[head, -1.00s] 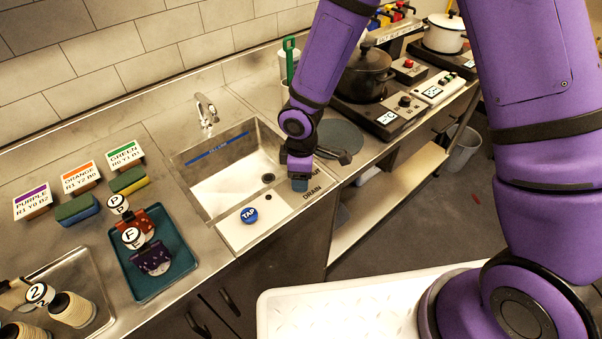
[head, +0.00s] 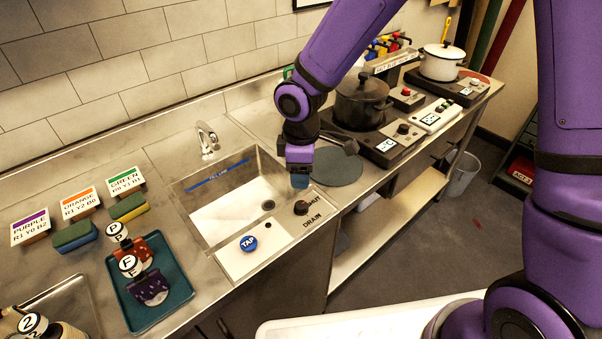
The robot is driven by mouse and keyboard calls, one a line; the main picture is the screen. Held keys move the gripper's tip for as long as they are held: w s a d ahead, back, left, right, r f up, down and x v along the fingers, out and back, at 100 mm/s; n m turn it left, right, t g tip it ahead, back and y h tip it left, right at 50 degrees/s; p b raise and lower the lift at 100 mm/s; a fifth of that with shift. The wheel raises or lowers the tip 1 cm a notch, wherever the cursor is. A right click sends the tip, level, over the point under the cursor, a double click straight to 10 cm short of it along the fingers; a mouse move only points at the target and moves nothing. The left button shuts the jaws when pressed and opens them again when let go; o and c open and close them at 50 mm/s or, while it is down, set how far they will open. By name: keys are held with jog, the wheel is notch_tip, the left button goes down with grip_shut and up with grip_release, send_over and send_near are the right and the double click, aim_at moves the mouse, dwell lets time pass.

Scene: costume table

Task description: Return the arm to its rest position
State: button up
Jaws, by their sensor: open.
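My purple arm reaches in from the upper right in the head view. My gripper (head: 299,180) points down above the counter, at the right edge of the sink and just behind the drain knob. Its blue-grey fingertips look apart from the counter, and nothing shows held in them. The gap between the fingers is hard to see from this angle. The black drain knob (head: 301,208) sits beside the SHUT and DRAIN labels and is now in plain view.
The sink (head: 229,213) and blue TAP button (head: 249,243) lie left of the gripper. A dark pot (head: 361,104) on a burner and a grey round mat (head: 336,167) stand right. A teal tray (head: 168,310) holds tagged cloth pieces. A white surface (head: 350,322) is in front.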

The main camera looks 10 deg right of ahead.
dwell(0.3)
jog(key=s+d+r+m+t+h, duration=0.1)
jog(key=s+d+r+m+t, duration=0.25)
jog(key=d+r+m, duration=0.85)
jog(key=s+d+r+m+t+y, duration=0.1)
jog(key=s+d+r+m, duration=0.2)
jog(key=s+d+r, duration=0.9)
jog(key=shift+s+d+r+m+t, duration=0.25)
jog(key=shift+s+r+m+t, duration=0.15)
jog(key=shift+s+r, duration=1.15)
